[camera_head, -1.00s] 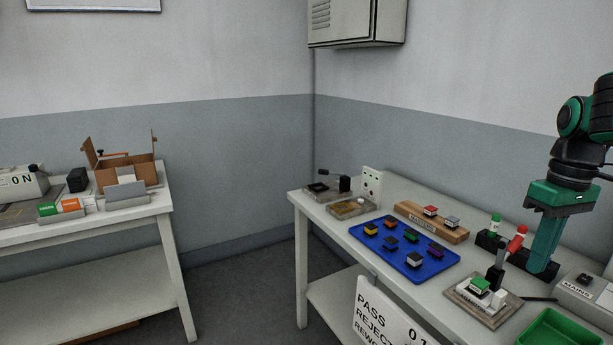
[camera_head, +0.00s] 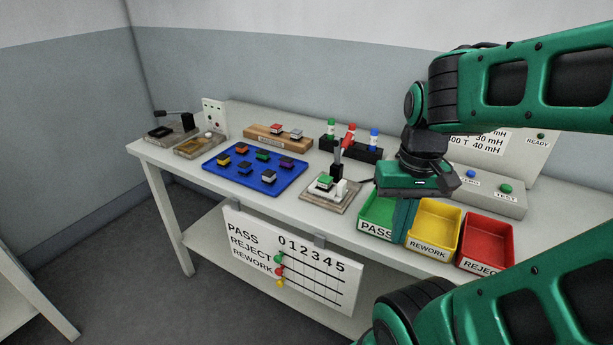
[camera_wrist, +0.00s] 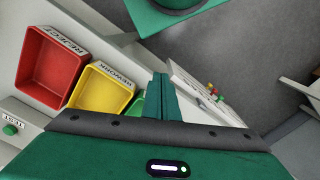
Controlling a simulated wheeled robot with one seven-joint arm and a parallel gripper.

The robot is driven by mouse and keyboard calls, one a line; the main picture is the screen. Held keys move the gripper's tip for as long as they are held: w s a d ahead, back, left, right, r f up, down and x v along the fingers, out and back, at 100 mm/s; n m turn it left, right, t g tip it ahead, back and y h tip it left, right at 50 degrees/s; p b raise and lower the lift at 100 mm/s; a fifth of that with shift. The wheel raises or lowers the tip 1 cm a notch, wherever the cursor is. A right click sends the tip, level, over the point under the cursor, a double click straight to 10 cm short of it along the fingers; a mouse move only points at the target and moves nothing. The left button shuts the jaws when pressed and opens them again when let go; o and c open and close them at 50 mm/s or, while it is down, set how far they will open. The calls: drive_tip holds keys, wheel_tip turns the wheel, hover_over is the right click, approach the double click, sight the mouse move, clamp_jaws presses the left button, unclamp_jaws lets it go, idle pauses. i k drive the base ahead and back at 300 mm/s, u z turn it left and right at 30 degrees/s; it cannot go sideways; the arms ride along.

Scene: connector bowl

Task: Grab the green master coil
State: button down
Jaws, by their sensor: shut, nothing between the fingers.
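A green-topped coil block (camera_head: 326,180) sits in a clamp fixture (camera_head: 333,194) with a red-handled lever, in the middle of the bench in the head view. A wooden holder (camera_head: 262,138) behind it carries a red block (camera_head: 277,130) and a grey block (camera_head: 296,134). Another greenish block (camera_head: 262,155) is on the blue tray (camera_head: 236,185). I cannot tell from labels which is the master. My gripper (camera_head: 403,220) is to the right of the fixture, over the green bin. Its fingers (camera_wrist: 160,90) are together and empty in the wrist view. No coil shows in the wrist view.
Green (camera_head: 376,215), yellow (camera_head: 434,226) and red (camera_head: 487,240) bins line the front right. A pen rack (camera_head: 351,151) stands behind the fixture. A tester box (camera_head: 494,192) with buttons is at right. A tally board (camera_head: 293,262) hangs at the front.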

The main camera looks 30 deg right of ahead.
sight(324, 182)
drive_tip(key=z, duration=0.25)
drive_tip(key=k, duration=2.1)
drive_tip(key=u, duration=0.4)
drive_tip(key=i, duration=1.05)
drive_tip(key=z, duration=0.05)
